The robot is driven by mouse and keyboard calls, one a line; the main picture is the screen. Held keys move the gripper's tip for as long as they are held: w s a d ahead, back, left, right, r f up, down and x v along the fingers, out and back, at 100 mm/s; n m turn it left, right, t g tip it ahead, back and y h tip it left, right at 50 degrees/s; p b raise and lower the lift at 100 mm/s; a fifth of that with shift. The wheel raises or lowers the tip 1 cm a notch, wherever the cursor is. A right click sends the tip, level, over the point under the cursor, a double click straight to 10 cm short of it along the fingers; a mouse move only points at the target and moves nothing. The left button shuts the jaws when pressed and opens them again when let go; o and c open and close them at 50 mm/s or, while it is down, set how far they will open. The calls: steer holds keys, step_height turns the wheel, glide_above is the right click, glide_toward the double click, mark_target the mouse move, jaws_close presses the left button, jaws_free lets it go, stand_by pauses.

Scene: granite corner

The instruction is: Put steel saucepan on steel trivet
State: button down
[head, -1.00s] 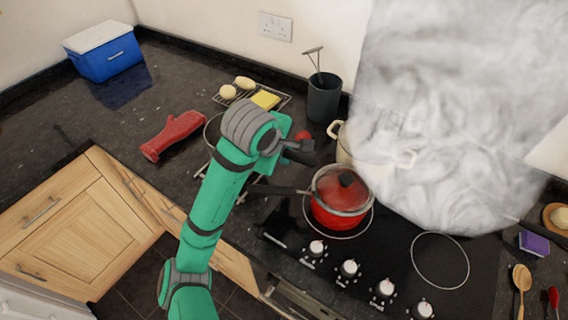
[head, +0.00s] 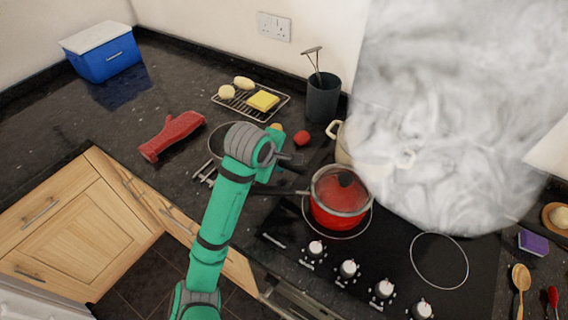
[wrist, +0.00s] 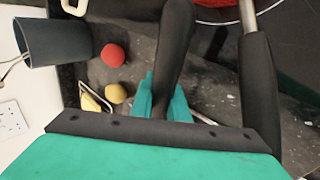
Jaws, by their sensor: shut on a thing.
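The steel saucepan (head: 215,141) shows as a round rim with a dark inside, partly hidden behind my arm in the head view. My gripper (head: 273,155) is shut on its dark handle, whose free end points right toward the hob. In the wrist view the handle (wrist: 173,50) runs between my teal fingers (wrist: 163,97), and the pan body is hidden below my palm. The steel trivet (head: 204,175) shows only as a few metal bars just in front of the pan. I cannot tell whether the pan touches it.
A red lidded pot (head: 338,212) stands on the hob, its handle (wrist: 258,90) close beside my gripper. A cream pot sits behind it in steam. A wire rack (head: 226,103) with food, a red tomato (head: 302,138), a utensil pot (head: 322,97) and a red mitt (head: 172,137) are nearby.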

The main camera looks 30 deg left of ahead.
steer(key=c, duration=1.8)
jaws_free()
steer(key=shift+d, duration=0.2)
steer(key=shift+o, duration=0.4)
steer(key=shift+w+d, duration=0.1)
steer(key=shift+r, duration=0.25)
steer(key=v, duration=1.1)
steer(key=shift+s+r, duration=0.2)
steer(key=shift+s, duration=0.05)
